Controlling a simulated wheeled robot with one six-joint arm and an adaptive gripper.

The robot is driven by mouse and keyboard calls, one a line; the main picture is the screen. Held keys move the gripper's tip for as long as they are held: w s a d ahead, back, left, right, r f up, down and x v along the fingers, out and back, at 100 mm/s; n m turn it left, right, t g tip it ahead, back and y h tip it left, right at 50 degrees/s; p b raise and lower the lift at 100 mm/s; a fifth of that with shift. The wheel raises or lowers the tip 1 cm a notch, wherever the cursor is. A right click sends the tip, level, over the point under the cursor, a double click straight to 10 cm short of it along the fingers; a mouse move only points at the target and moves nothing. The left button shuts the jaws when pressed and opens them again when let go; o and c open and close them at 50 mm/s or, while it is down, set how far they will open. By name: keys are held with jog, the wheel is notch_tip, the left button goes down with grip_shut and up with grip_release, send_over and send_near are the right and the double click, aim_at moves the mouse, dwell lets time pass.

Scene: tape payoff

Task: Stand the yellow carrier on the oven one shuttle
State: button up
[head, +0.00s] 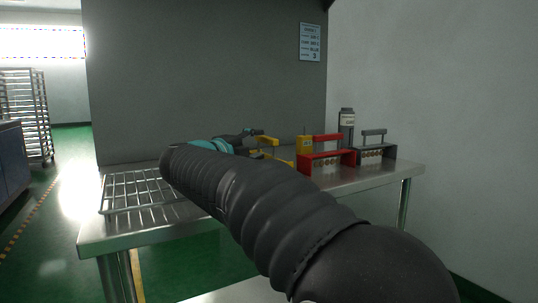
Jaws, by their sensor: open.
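The yellow carrier (268,141) stands on the steel table, left of the red carrier. Its upper bar and part of its body show; my arm hides the rest. My gripper (258,138) is open at the yellow carrier's upper left end. I cannot tell whether it touches the bar or whether the bar lies between the fingers. No label marks the oven one shuttle. A wire rack (125,193) lies on the left of the table, bare where it shows; I cannot tell if it is the shuttle.
A red carrier (328,164) and a grey carrier (376,151) stand to the right. The steel table (375,175) backs onto a grey panel. A tall rack (25,110) stands far left.

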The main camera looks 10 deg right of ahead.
aim_at(263, 140)
jog(key=x, duration=0.5)
jog(key=shift+w+r, duration=0.15)
jog(key=shift+r, duration=0.1)
grip_shut()
